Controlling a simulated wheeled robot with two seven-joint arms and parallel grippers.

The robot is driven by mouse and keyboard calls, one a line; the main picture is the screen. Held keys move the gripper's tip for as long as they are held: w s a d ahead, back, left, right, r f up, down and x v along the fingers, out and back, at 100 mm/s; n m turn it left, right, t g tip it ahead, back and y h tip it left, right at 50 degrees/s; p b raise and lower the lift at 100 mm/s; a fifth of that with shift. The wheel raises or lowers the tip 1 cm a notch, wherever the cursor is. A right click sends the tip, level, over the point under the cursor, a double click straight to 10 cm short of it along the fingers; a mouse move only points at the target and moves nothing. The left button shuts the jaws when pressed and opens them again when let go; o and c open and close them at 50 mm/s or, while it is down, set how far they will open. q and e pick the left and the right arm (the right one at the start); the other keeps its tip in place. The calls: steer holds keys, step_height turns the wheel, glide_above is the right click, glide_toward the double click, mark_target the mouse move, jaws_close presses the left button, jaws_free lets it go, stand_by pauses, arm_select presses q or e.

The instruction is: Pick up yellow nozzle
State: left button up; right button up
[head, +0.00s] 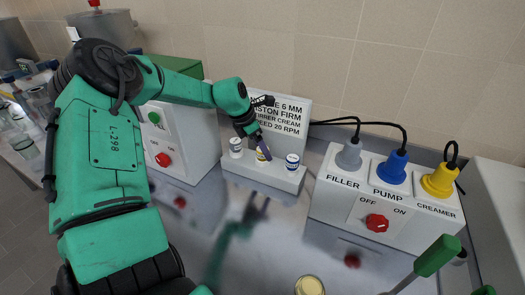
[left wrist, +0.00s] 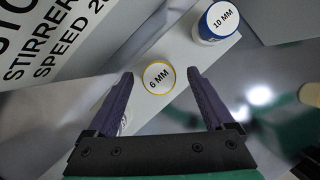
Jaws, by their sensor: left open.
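The yellow nozzle (left wrist: 158,79) has a white top marked 6 MM and a yellow rim. It sits on the front ledge of a white sign block (head: 268,178), between two others; in the head view the yellow nozzle (head: 261,157) is partly hidden by my fingers. My left gripper (left wrist: 160,90) is open, its purple fingers on either side of the nozzle's top in the wrist view. In the head view the left gripper (head: 263,147) is right at the nozzle. I cannot tell whether the fingers touch it. My right gripper is not in view.
A blue-rimmed nozzle (head: 292,161) marked 10 MM stands close to the right, and a grey-white nozzle (head: 236,147) to the left. A switch box (head: 340,205) with grey, blue and yellow plugs stands right. A pale-lidded jar (head: 309,286) is in front.

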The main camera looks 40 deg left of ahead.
arm_select(q)
steer(key=shift+x, duration=0.85)
steer(key=shift+r, duration=0.15)
jaws_close()
steer(key=shift+r, duration=0.1)
